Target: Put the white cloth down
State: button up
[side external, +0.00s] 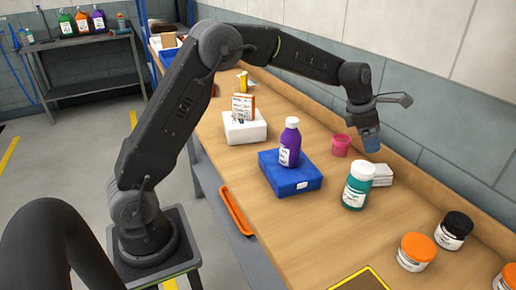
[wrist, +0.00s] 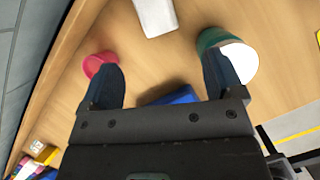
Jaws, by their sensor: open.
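The white cloth (side external: 383,174) appears as a small folded white stack flat on the bench, behind and right of the teal jar. It also shows at the top edge of the wrist view (wrist: 156,15), partly cut off. My gripper (side external: 372,146) points down above the bench, near the pink cup and the cloth.
A pink cup (side external: 341,145) and a white-lidded teal jar (side external: 357,187) stand close by. A purple bottle (side external: 290,145) stands on a blue block (side external: 291,183). Orange-lidded (side external: 416,251) and black-lidded (side external: 454,230) jars are at the right. Bare wood shows at the front middle.

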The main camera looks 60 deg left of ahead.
jog(key=s+d+r+m, duration=0.1)
jog(key=s+r+m, duration=0.75)
jog(key=s, duration=0.25)
jog(key=s+f+m+t+y, duration=0.1)
jog(key=s+f+m, duration=0.1)
jog(key=s+m, duration=1.8)
jog(key=s, duration=0.5)
jog(key=shift+s+d+m+y, duration=0.2)
jog(key=shift+s+m+y, duration=0.1)
jog(key=shift+s+m, duration=0.05)
